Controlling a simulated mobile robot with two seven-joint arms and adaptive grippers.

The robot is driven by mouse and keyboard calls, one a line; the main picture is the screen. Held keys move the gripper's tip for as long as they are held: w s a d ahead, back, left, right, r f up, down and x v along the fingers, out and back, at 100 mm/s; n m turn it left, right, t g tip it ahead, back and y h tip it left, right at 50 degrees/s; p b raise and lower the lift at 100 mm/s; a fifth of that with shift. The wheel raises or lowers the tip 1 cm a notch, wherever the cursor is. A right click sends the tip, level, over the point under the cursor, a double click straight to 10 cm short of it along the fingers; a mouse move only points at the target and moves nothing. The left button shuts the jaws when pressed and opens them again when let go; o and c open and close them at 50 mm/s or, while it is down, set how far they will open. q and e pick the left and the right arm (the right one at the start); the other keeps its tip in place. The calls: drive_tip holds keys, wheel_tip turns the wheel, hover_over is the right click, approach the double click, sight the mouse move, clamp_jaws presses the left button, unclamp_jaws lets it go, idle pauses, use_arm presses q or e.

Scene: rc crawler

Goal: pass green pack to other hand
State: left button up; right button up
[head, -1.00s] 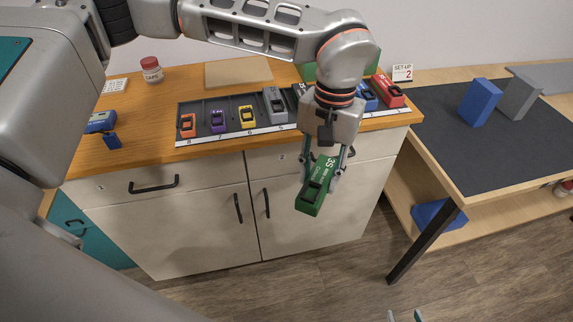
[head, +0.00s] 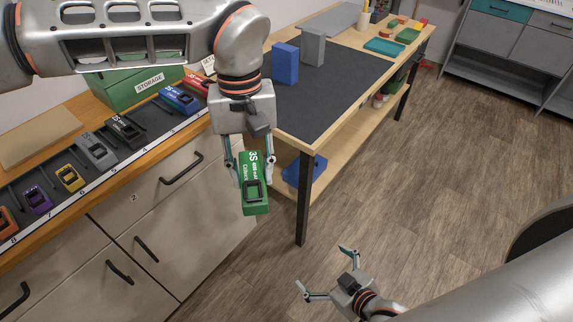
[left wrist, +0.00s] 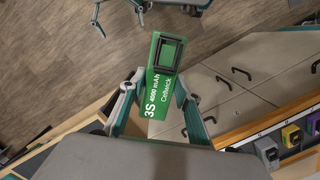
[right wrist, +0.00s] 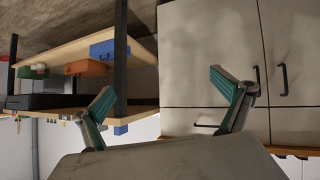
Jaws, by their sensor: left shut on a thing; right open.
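The green pack (head: 254,184), marked 3S, is held by my left gripper (head: 250,168) in front of the cabinet, in the air above the floor. In the left wrist view the pack (left wrist: 160,80) sits between the two fingers, its black-framed end pointing away from the wrist. My right gripper (head: 329,272) is open and empty, lower and to the right of the pack in the head view, clearly apart from it. The right wrist view shows its spread fingers (right wrist: 163,105) with nothing between them; the pack does not show there.
A charging rack (head: 109,160) with several coloured packs lies on the wooden counter, beside a green storage box (head: 128,88). A table with a dark mat (head: 330,85) holds blue (head: 285,63) and grey (head: 312,45) blocks. Open floor (head: 430,180) lies to the right.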

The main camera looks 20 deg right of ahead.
drive_tip(key=w+d+r+n+t+y, duration=0.1)
drive_tip(key=w+r+n+t+y, duration=0.2)
drive_tip(key=w+r+n, duration=0.55)
drive_tip(key=w+r+n+t+y, duration=0.25)
drive_tip(key=w+r+n, duration=0.3)
drive_tip(key=r, duration=0.65)
wheel_tip(320, 180, up, 10)
drive_tip(key=s+a+n+g+y, duration=0.1)
drive_tip(key=a+n+g+y, duration=0.15)
drive_tip(key=n+y, duration=0.9)
drive_tip(key=n+g+h, duration=0.2)
drive_tip(key=n+g, duration=0.9)
drive_tip(key=n, duration=1.1)
approach(252, 175)
drive_tip(key=d, duration=0.2)
drive_tip(key=a, duration=0.4)
drive_tip(key=w+a, duration=0.1)
drive_tip(key=a, duration=0.7)
drive_tip(key=shift+w+r, duration=0.25)
drive_tip(key=shift+w, duration=0.05)
